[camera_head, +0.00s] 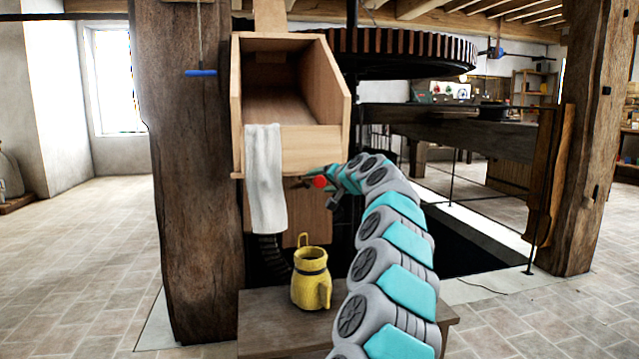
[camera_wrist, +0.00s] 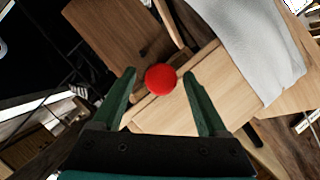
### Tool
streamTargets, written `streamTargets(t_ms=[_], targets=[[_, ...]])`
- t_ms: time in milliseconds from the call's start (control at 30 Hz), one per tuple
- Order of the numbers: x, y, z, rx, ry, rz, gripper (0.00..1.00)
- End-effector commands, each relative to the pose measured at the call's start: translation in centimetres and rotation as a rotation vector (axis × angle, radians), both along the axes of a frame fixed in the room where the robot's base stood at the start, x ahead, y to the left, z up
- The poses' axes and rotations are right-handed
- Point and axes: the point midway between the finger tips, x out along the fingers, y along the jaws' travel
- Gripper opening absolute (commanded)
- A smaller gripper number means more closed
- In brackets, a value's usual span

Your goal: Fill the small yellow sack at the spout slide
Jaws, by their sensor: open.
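The small yellow sack (camera_head: 311,285) stands upright on a low wooden bench (camera_head: 275,325). It has a dark band near its top and a loop at its rim; its contents cannot be seen. Above it is an open wooden chute box (camera_head: 300,150). A round red knob (camera_head: 320,182) shows just below the box's front. In the wrist view the red knob (camera_wrist: 160,77) appears between the fingertips of my gripper (camera_wrist: 159,74). The fingers are open, with a gap on each side of the knob. The slide itself is not clearly visible.
A white cloth (camera_head: 265,180) hangs over the box front. A thick wooden post (camera_head: 185,200) stands left, with a blue handle (camera_head: 200,72) hanging before it. A large gear wheel (camera_head: 400,48) is behind. Open tiled floor lies left.

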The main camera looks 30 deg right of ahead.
Motion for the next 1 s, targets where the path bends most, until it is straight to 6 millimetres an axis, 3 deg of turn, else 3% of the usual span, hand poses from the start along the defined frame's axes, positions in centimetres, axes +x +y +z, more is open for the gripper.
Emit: streamTargets(t_ms=[567,1000], targets=[[1.11,0.13,-0.34,-0.002,0.000,0.002,0.76],[1.10,0.05,-0.45,-0.002,0.002,0.001,0.29]])
